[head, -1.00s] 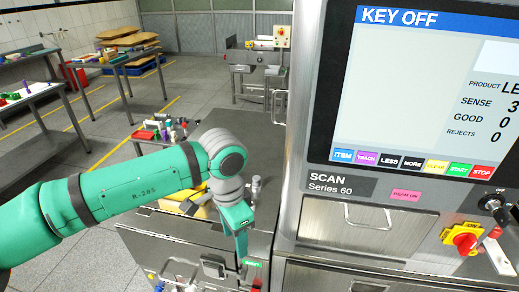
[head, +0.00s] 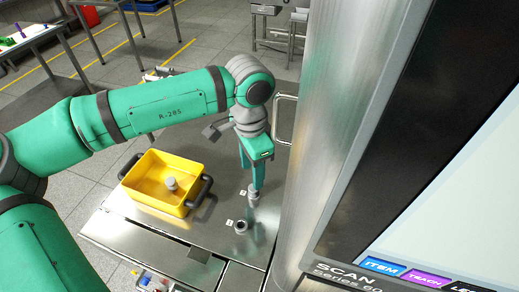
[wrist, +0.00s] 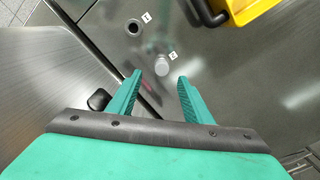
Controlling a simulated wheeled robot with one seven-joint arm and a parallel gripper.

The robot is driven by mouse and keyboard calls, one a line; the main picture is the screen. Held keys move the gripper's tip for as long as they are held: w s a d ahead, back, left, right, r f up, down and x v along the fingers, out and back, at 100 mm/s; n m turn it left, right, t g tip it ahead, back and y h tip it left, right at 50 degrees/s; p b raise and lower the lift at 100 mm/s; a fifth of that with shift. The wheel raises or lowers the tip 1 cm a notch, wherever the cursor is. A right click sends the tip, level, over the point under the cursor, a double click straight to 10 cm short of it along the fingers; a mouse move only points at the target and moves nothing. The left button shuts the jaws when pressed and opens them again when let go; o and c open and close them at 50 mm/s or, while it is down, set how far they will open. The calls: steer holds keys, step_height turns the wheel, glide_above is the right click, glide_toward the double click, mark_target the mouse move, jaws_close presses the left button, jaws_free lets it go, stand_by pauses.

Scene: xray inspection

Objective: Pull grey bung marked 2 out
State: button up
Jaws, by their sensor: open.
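The grey bung marked 2 (wrist: 162,65) stands in the metal top, with a small white tag reading 2 beside it. In the wrist view it lies just beyond and between my fingertips, and my gripper (wrist: 160,77) is open and empty. In the head view my gripper (head: 257,184) points down over the bung (head: 253,198), partly hiding it. I cannot tell exactly how high above the bung the fingertips are.
An open dark hole (wrist: 133,28) with a tag reading 1 is nearby. A yellow tray (head: 187,203) with dark handles stands to the left, holding a grey bung (head: 171,184). The tall steel scanner cabinet (head: 335,130) rises close on the right.

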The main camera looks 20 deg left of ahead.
mark_target(254, 192)
steer(key=shift+w+f, duration=0.1)
steer(key=shift+w, duration=0.15)
steer(key=shift+w+f, duration=0.15)
steer(key=shift+f, duration=3.5)
steer(key=shift+c, duration=0.4)
jaws_close()
steer(key=shift+r, duration=0.25)
